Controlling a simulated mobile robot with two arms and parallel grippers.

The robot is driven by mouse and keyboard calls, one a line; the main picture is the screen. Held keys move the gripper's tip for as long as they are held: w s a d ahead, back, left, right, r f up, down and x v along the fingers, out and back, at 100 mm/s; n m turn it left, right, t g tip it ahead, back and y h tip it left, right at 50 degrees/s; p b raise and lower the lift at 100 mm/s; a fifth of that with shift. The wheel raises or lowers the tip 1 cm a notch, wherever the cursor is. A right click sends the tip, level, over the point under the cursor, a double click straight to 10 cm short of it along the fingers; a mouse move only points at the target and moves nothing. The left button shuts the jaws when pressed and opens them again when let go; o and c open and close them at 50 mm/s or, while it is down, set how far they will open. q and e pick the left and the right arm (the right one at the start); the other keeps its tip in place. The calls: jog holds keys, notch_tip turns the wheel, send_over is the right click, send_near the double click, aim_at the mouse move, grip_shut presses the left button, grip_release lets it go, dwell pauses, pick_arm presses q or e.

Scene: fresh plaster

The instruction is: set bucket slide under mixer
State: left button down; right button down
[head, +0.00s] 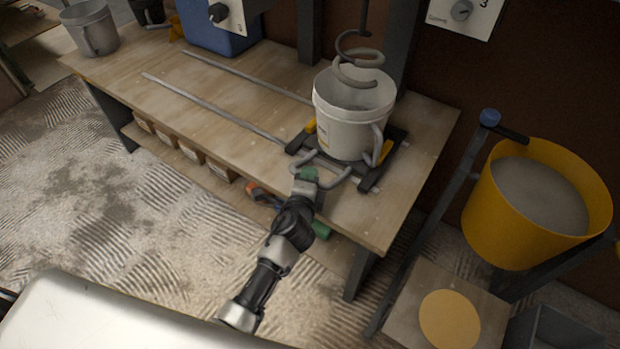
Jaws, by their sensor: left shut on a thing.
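The bucket slide (368,183) is a dark carriage with yellow clips, at the right end of two metal rails on the workbench. A pale bucket (345,126) stands upright on it, its handle hanging on the right side. The mixer's grey spiral whisk (358,54) hangs at the bucket's mouth; I cannot tell whether its tip is inside. My left gripper (308,176) is shut on the slide's grey loop handle (335,180) at the bench's front edge. The gripper hides part of that handle. My right gripper is out of view.
The rails (215,108) run bare to the left across the wooden bench (130,75). A grey bucket (92,32) and a blue box (215,30) stand at the back left. A yellow tub (482,205) of grey material stands to the right. Patterned floor lies open at left.

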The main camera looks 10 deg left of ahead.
pick_arm(q)
jog(key=shift+s+d+f, duration=0.1)
jog(key=shift+d, duration=0.1)
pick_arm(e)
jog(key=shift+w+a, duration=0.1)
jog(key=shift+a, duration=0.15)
pick_arm(q)
jog(key=c, duration=1.1)
grip_release()
jog(key=shift+d, duration=0.1)
jog(key=shift+o, duration=0.2)
jog(key=shift+s, duration=0.1)
jog(key=shift+s, duration=0.3)
jog(key=s+r, duration=0.2)
jog(key=s, duration=0.7)
jog(key=shift+s+d+p, duration=0.25)
jog(key=shift+s+p, duration=0.05)
jog(key=shift+s, duration=0.1)
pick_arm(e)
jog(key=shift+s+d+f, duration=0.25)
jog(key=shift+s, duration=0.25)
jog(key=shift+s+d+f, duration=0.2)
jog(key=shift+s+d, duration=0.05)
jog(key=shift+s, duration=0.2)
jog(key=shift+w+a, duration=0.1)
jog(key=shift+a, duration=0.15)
